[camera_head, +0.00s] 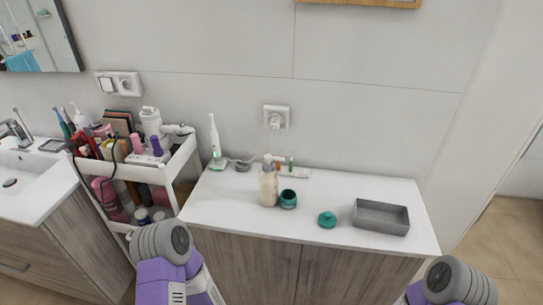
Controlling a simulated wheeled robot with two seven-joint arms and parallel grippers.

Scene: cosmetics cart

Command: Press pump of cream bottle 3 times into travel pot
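The cream bottle (268,187) stands upright on the white top of the wooden cabinet. It is pale beige, with a small pump at its top. The travel pot (288,200) is a small teal jar just right of the bottle, very close to it; its top looks open. A teal lid (327,220) with a knob lies apart from the pot, to its right. Only purple and grey parts of my two arms show at the bottom edge. Neither gripper can be seen, and nothing of mine is near the bottle or pot.
A grey open tray (381,216) sits at the right of the white counter (235,212). An electric toothbrush (214,138) stands at the back left. A crowded white cart (172,166) is left of the counter, beside a sink (22,172). The counter's front middle is clear.

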